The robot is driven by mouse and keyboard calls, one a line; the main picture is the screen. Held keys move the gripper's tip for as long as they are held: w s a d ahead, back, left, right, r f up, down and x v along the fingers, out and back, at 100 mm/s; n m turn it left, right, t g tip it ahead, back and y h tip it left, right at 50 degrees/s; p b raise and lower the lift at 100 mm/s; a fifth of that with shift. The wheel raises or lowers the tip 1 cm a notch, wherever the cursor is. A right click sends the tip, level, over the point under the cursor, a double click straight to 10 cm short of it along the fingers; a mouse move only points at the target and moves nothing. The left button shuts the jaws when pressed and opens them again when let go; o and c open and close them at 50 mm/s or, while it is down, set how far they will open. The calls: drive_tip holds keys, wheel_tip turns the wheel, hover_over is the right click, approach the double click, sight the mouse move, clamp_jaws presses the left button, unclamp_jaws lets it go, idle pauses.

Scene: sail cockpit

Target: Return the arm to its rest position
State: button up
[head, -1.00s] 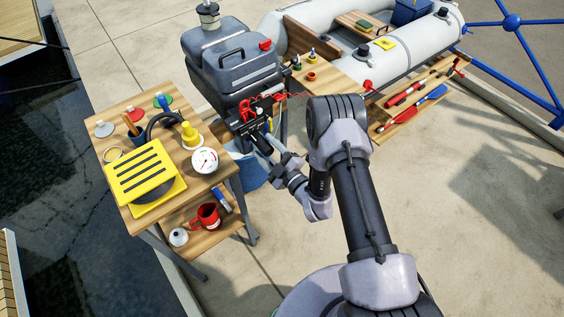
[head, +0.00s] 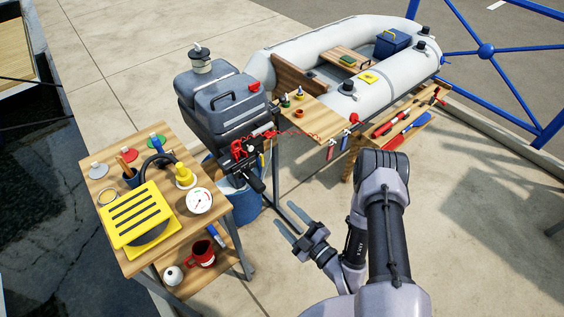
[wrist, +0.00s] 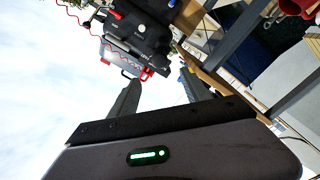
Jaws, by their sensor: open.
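My gripper (head: 289,226) is open and empty in the head view. It is in the air over the bare concrete, right of the wooden table and below the outboard motor. My arm folds back from it toward the lower right. In the wrist view the two fingers of my gripper (wrist: 160,98) stand apart with nothing between them.
The grey outboard motor (head: 222,105) stands behind my gripper. A wooden table (head: 98,172) with a yellow slotted block (head: 137,212) and a gauge (head: 199,201) is at left, a red mug (head: 203,253) on its lower shelf. A grey inflatable boat (head: 290,50) lies behind. Concrete at right is clear.

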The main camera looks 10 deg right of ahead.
drive_tip(key=w+d+r+m+h, duration=0.3)
drive_tip(key=w+d+r, duration=0.2)
drive_tip(key=w, duration=0.4)
drive_tip(key=w+d+r+m+g+h, duration=0.1)
drive_tip(key=w+d+r+m+h, duration=0.2)
drive_tip(key=r, duration=0.5)
drive_tip(key=w+d+r+m+g+h, duration=0.2)
drive_tip(key=d+r+m+h, duration=0.2)
drive_tip(key=r, duration=0.4)
drive_tip(key=s+a+r+m+g+b, duration=0.1)
drive_tip(key=s+r+m+g, duration=0.1)
drive_tip(key=s+r+m, duration=0.45)
drive_tip(key=s+a+r+m+g, duration=0.15)
drive_tip(key=s+r, duration=0.25)
drive_tip(key=s, duration=0.6)
drive_tip(key=s+a+r+m+g+y, duration=0.1)
drive_tip(key=s+a, duration=0.2)
drive_tip(key=s, duration=0.4)
drive_tip(key=s+a+r+m+g+y, duration=0.1)
drive_tip(key=s+a, duration=0.2)
drive_tip(key=s, duration=0.5)
drive_tip(key=shift+s+g, duration=0.15)
drive_tip(key=shift+g, duration=0.2)
drive_tip(key=shift+c, duration=0.5)
